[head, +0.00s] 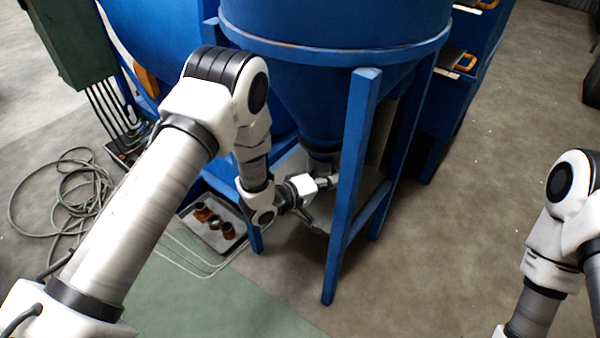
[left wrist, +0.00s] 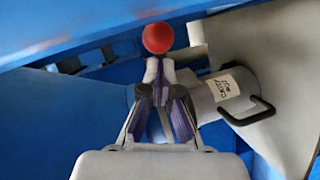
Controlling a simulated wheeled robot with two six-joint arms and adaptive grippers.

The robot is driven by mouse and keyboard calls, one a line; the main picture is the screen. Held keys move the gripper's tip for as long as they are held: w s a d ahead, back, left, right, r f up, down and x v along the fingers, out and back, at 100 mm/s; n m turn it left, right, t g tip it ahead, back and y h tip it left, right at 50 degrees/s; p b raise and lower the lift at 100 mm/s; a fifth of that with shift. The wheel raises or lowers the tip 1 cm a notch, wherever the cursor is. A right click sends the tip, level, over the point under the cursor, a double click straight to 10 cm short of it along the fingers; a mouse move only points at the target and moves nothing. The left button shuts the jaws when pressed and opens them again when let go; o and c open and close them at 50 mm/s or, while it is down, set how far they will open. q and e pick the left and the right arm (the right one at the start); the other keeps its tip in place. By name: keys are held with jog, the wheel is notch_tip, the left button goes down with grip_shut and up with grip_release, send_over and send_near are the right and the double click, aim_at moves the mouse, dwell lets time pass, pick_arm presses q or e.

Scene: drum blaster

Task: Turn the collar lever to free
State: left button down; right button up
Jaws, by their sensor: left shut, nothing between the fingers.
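In the left wrist view a round red knob (left wrist: 158,38) shows just beyond my left fingertips; it looks like the end of the collar lever, whose arm is hidden behind the fingers. My left gripper (left wrist: 158,68) is shut and empty, and the knob appears at its tips; I cannot tell whether they touch. A grey cylinder (left wrist: 205,98) with a handwritten label (left wrist: 224,88) and a black bent handle (left wrist: 262,110) lies right of the fingers. In the head view my left gripper (head: 323,182) is under the blue hopper (head: 335,85), partly hidden. My right gripper is out of view.
A blue leg (head: 350,190) of the hopper frame stands close right of my left gripper. A grey tray (head: 240,238) with rusty brown parts (head: 207,216) lies on the floor to the left, near coiled cable (head: 65,200). The floor at right is open.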

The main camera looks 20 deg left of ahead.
pick_arm(q)
jog(key=shift+w+d+p, duration=0.2)
jog(key=shift+w+d, duration=0.05)
jog(key=shift+d, duration=0.3)
jog(key=shift+w+d+p, duration=0.15)
jog(key=shift+w+d, duration=0.1)
jog(key=shift+d, duration=0.25)
jog(key=shift+r, duration=0.1)
jog(key=shift+r, duration=0.1)
